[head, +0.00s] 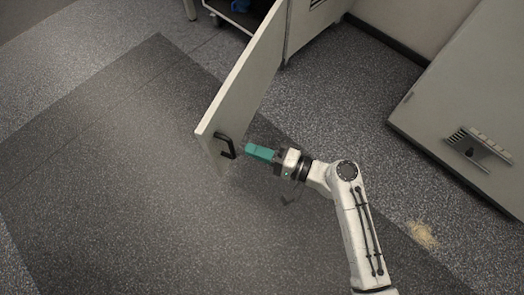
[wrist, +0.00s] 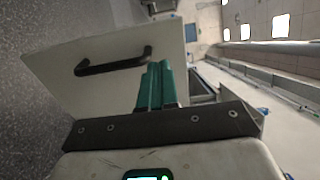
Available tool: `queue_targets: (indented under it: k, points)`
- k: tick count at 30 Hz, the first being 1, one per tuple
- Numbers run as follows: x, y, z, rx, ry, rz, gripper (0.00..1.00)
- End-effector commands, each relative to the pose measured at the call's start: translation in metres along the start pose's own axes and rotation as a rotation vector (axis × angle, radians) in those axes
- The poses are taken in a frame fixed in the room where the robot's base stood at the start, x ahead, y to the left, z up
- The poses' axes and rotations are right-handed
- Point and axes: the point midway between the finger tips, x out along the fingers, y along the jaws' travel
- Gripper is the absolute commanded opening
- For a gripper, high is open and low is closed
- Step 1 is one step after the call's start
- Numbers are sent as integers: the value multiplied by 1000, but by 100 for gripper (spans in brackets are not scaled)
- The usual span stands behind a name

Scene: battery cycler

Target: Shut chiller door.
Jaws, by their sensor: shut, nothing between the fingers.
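The chiller door (head: 243,84) is a pale panel standing open, swung out from the cabinet at the top of the head view. Its black handle (head: 226,146) is near the free edge. My gripper (head: 247,150), with teal fingers, is shut and empty, close to the handle on its right side. In the wrist view the door (wrist: 105,52) fills the upper left, with the handle (wrist: 113,62) across it. The shut fingers (wrist: 155,85) point toward the door just right of the handle. I cannot tell whether they touch it.
The pale cabinet (head: 309,22) stands at the top, with a cart (head: 236,14) left of it. Another grey cabinet (head: 465,110) stands at the right. A tan spill (head: 422,234) lies on the floor at lower right. The dark floor left of the door is clear.

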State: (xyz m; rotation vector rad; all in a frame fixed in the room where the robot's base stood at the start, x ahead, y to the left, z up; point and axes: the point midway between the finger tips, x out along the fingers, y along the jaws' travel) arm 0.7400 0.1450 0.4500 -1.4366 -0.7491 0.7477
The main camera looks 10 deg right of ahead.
Motion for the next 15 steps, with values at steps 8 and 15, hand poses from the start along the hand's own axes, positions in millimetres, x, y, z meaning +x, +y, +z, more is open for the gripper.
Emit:
queue_targets:
  k: [8,15]
  points:
    - [56,2,1,-2,-4,0,0]
    - [89,2,1,-1,-4,1,0]
